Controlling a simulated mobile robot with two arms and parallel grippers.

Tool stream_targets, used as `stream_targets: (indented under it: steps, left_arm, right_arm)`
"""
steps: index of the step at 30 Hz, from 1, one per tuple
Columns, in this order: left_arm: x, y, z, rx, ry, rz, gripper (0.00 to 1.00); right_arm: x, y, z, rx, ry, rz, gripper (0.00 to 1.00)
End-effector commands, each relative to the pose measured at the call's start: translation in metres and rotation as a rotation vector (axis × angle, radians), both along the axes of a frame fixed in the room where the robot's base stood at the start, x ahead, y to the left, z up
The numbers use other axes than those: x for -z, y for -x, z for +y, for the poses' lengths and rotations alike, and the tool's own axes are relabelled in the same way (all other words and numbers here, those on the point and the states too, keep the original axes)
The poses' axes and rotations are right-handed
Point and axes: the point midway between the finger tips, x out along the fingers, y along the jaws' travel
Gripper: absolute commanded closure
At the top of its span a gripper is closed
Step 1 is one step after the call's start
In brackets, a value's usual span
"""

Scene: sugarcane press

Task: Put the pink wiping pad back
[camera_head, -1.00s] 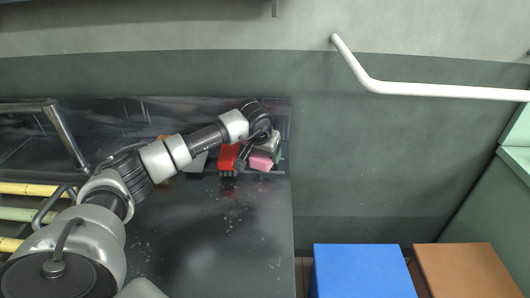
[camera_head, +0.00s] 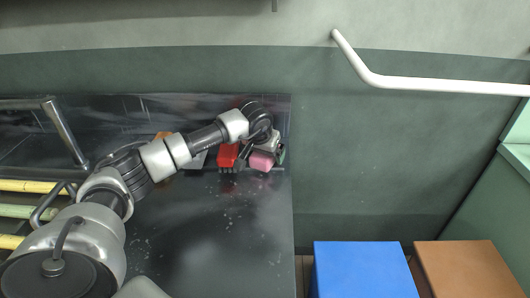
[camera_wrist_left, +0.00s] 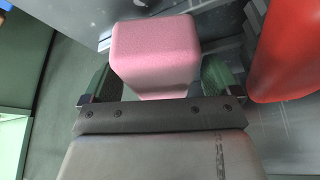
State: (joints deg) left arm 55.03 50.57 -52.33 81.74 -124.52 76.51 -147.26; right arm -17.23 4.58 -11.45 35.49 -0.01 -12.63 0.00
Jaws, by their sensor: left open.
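The pink wiping pad (camera_head: 262,161) is at the back right of the dark metal counter, beside a red object. My left gripper (camera_head: 258,158) is over it, reaching in from the left. In the left wrist view the pink pad (camera_wrist_left: 155,52) lies between the two fingers of my left gripper (camera_wrist_left: 160,82), which are open with one finger on each side. Small gaps seem to show beside the pad. Its underside is hidden. My right gripper is in neither view.
The red object (camera_head: 228,156) stands close to the left of the pad, and it shows at the right of the wrist view (camera_wrist_left: 288,50). Yellow-green canes (camera_head: 22,211) lie at the far left. A blue box (camera_head: 362,270) and a brown box (camera_head: 463,268) stand right of the counter.

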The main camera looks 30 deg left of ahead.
Motion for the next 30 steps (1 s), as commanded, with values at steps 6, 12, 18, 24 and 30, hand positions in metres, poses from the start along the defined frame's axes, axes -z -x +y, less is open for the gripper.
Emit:
stream_targets:
  steps: [6,12,18,24,30]
  left_arm:
    - [-0.026,0.005,-0.001,0.002,-0.001,-0.004,0.09]
    - [-0.069,0.023,-0.003,0.003,-0.002,-0.006,0.09]
    - [-0.104,0.037,-0.006,0.001,-0.001,-0.004,0.09]
    - [-0.12,0.044,-0.007,0.0,0.0,-0.002,0.09]
    - [-0.123,0.045,-0.007,0.0,0.0,0.0,0.09]
  right_arm:
    - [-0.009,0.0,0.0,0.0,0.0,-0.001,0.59]
    - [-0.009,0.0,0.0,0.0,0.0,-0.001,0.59]
    - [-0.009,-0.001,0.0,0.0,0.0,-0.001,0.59]
    - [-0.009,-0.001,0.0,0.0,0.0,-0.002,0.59]
    - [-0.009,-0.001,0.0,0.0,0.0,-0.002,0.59]
